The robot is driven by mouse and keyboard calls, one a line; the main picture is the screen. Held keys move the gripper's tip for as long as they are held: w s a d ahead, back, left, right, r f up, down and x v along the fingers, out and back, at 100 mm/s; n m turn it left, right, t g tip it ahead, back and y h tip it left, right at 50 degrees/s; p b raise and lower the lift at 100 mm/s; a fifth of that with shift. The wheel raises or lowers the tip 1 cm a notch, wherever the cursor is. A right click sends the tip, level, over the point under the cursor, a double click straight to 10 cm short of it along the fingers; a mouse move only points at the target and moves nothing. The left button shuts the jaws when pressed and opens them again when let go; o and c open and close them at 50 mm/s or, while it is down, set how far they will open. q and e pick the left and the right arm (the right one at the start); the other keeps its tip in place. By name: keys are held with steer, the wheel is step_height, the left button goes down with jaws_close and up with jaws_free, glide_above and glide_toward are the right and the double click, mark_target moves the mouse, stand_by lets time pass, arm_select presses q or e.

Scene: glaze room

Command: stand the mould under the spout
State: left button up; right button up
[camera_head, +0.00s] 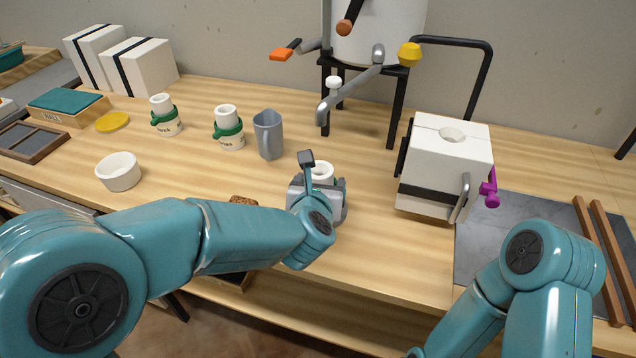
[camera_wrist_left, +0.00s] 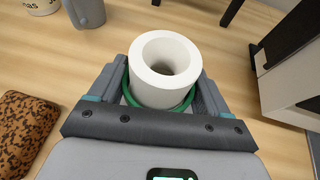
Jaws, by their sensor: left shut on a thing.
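A white tank (camera_head: 378,30) stands on a black stand at the back. Its bent grey spout (camera_head: 343,93) reaches forward and ends in the air above the table. My left gripper (camera_head: 318,192) is shut on a white hollow cylinder with a green band (camera_head: 322,170), in front of the spout end. The cylinder (camera_wrist_left: 165,68) sits upright between the fingers in the left wrist view; I cannot tell whether its base touches the table. A white block with a round top hole and dark strap (camera_head: 445,160), which looks like a casting mould, stands to the right. My right gripper is out of view.
Two similar green-banded cylinders (camera_head: 165,115) (camera_head: 228,128) and a grey mug (camera_head: 268,135) stand left of the spout. A white bowl (camera_head: 119,172) stands farther left. A speckled brown sponge-like block (camera_wrist_left: 22,128) lies beside my left gripper. A grey slab (camera_head: 545,240) lies at right.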

arm_select(q)
steer(key=shift+f, duration=0.1)
steer(key=o, duration=1.1)
steer(key=shift+s+d, duration=0.1)
steer(key=shift+d, duration=0.05)
steer(key=shift+s+r, duration=0.15)
steer(key=shift+r, duration=0.1)
steer(key=v, duration=1.1)
steer(key=shift+s, duration=0.25)
steer(key=shift+r, duration=0.15)
